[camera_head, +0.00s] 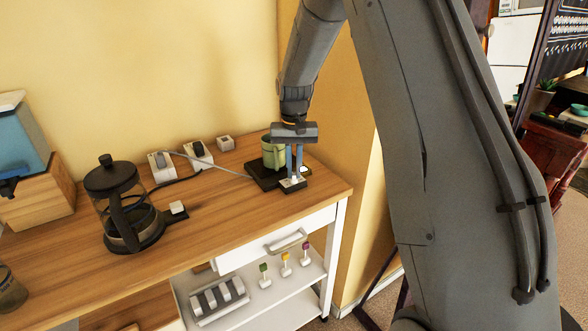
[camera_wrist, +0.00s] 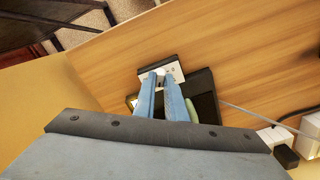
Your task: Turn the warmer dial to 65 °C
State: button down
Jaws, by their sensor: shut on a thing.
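The warmer (camera_head: 262,176) is a flat black plate near the right end of the wooden counter, with a light control panel (camera_head: 293,186) at its front. A green mug (camera_head: 271,155) stands on the plate, partly behind my fingers. My gripper (camera_head: 293,178) points down at the panel, its two blue fingers closed on the small dial. In the wrist view the fingertips (camera_wrist: 160,82) meet over the white panel (camera_wrist: 174,70), beside the black plate (camera_wrist: 204,92). The dial is mostly hidden between the fingers, and I cannot read its setting.
A French press (camera_head: 125,205) stands on the left of the counter (camera_head: 215,220). Plugs and sockets (camera_head: 199,153) with a cable running to the warmer lie along the wall. A drawer (camera_head: 280,240) and a shelf with small colored-top items are below.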

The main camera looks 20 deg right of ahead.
aim_at(294, 173)
jog(key=c, duration=1.8)
grip_release()
jog(key=shift+r+b, duration=1.1)
jog(key=shift+r, duration=2.85)
jog(key=s+f+n, duration=0.1)
jog(key=s+f, duration=0.2)
jog(key=s, duration=1.1)
jog(key=s+a+f+n+t, duration=0.1)
jog(key=s+f, duration=0.2)
jog(key=s, duration=1)
jog(key=shift+s+a+n, duration=0.3)
jog(key=shift+s+n, duration=0.1)
